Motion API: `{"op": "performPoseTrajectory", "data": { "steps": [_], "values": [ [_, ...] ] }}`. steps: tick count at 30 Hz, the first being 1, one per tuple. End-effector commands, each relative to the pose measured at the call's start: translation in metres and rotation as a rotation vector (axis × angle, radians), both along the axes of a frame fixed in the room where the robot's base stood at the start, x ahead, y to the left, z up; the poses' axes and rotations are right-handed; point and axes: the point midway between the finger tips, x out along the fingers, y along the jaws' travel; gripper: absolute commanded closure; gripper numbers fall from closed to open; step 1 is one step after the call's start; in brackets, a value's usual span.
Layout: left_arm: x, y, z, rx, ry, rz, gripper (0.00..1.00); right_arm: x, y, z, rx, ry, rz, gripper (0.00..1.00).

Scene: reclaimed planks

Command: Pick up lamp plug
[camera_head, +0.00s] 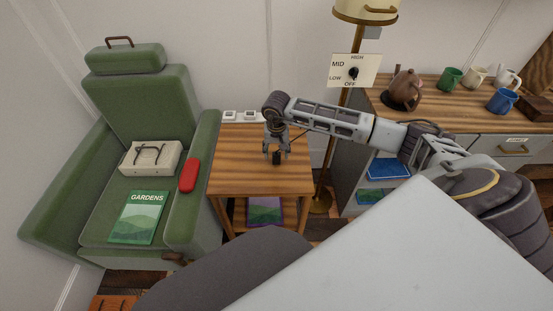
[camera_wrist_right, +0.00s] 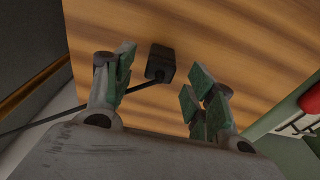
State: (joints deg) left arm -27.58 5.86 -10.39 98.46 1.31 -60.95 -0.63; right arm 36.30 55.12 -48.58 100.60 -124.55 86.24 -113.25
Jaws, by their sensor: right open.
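The lamp plug (camera_head: 277,157) is a small black block on the wooden side table (camera_head: 235,178). In the right wrist view the plug (camera_wrist_right: 160,63) lies on the wood, with its dark cord (camera_wrist_right: 75,115) running off to the lower left. My right gripper (camera_head: 277,152) is open above the table, its fingers coming down around the plug. In the right wrist view the right gripper (camera_wrist_right: 163,85) has its fingers well apart, with the plug between and slightly beyond the tips. It is not gripped. My left gripper is not in view.
A green armchair (camera_head: 140,110) stands left, holding a red item (camera_head: 188,174) and a book (camera_head: 137,217). The lamp pole (camera_head: 327,150) and a cabinet (camera_head: 460,105) with a teapot (camera_head: 403,90) and mugs are right.

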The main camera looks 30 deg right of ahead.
Motion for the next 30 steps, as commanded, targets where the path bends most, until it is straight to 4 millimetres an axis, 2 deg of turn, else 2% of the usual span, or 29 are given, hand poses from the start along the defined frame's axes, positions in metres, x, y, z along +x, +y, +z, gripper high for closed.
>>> {"op": "performPoseTrajectory", "data": {
  "steps": [3,7,22,30],
  "values": [
    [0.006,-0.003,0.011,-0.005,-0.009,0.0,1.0,0.001,0.0,-0.015,0.001,0.003,0.001,0.45],
    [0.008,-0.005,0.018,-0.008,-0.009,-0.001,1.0,0.002,-0.002,-0.022,0.0,0.001,0.001,0.45],
    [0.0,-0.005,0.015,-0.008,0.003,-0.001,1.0,0.002,-0.002,-0.023,0.0,0.0,0.001,0.45],
    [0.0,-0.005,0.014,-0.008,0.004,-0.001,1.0,0.002,-0.002,-0.023,0.0,0.0,0.001,0.78]
  ]
}}
